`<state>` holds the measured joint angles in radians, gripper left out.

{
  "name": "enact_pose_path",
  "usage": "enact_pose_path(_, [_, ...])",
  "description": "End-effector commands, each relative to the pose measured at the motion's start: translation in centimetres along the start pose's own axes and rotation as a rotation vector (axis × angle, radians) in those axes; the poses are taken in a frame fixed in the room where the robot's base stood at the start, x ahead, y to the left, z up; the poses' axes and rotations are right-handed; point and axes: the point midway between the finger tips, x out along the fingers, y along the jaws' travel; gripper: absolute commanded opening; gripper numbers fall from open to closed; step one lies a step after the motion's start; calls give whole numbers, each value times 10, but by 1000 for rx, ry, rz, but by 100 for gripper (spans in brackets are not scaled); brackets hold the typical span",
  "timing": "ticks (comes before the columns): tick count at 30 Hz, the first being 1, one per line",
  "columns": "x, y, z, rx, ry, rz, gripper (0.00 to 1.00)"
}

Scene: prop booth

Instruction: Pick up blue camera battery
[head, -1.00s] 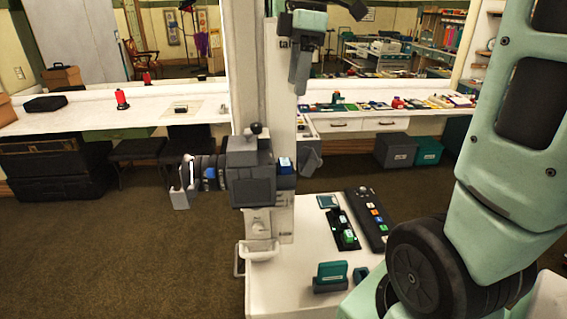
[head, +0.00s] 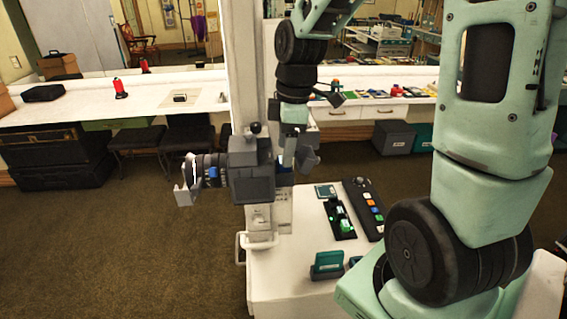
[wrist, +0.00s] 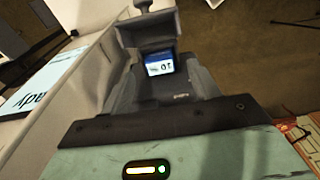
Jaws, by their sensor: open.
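The blue camera battery (wrist: 160,64) shows in the wrist view as a small blue block with a white label. It sits at the back of a dark grey camera (head: 250,180), whose lens points left in the head view. My gripper (head: 291,157) is open and points down just right of the camera body. In the wrist view its grey fingers (wrist: 164,80) reach toward the battery, which appears between them. I cannot tell whether they touch it.
The camera stands against a pale column (head: 245,70). Below right, a white cart top (head: 285,258) holds a black charger (head: 345,232) with green blocks, a black button panel (head: 373,215) and a green card in a stand (head: 327,264). A long white counter (head: 65,112) runs behind.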

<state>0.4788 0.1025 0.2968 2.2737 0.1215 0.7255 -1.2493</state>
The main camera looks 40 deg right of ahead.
Motion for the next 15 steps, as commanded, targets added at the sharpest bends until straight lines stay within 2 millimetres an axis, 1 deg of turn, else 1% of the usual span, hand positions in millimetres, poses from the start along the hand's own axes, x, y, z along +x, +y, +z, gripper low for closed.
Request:
enact_pose_path(3, [14,-1,0,-1,-1,-5,61])
enact_pose_path(6, [22,-1,0,-1,-1,-2,61])
enact_pose_path(14, [25,0,0,-1,0,1,61])
enact_pose_path(15, [25,0,0,-1,0,1,50])
